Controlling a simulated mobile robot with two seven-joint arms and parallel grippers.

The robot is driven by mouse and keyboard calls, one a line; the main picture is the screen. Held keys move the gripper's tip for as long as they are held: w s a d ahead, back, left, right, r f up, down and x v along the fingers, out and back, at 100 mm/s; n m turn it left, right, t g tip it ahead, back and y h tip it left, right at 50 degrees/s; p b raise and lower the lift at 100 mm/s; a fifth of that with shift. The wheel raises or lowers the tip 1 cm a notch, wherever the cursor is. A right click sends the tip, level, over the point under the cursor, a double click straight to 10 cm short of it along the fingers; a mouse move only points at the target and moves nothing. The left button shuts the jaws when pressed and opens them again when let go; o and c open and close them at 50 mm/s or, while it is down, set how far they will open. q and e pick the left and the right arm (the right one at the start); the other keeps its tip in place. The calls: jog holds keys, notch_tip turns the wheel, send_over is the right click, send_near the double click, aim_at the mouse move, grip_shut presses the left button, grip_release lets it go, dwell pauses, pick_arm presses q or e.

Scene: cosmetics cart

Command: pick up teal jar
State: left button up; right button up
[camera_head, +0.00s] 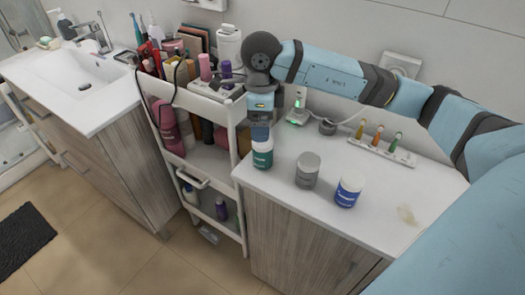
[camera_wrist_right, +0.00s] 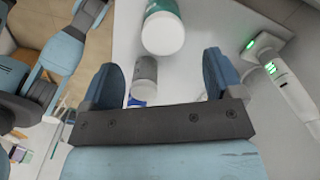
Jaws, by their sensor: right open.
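The teal jar (camera_head: 262,158), with a white band, stands upright near the counter's left edge in the head view. It also shows at the top of the right wrist view (camera_wrist_right: 163,32). My right gripper (camera_head: 260,131) points down just above or behind it, its finger overlapping the jar's top in the head view. In the right wrist view the fingers (camera_wrist_right: 160,78) are spread apart with nothing held between them. The teal jar lies beyond the fingertips there; I cannot tell the exact gap. My left arm seems to show at that view's left edge, its gripper unclear.
A grey jar (camera_head: 307,171) and a blue jar (camera_head: 349,190) stand to the right of the teal jar. A device with a green light (camera_head: 298,112) and a rack of small coloured items (camera_head: 380,147) are behind. A cart (camera_head: 210,160) adjoins on the left.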

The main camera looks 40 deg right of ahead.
aim_at(263, 149)
notch_tip(263, 149, down, 5)
jog(key=shift+r, duration=0.1)
jog(key=shift+d+f, duration=0.15)
jog(key=shift+f, duration=1.2)
jog(key=shift+d+f, duration=0.1)
jog(key=shift+f, duration=1.2)
jog(key=c, duration=1.1)
jog(key=shift+r, duration=0.1)
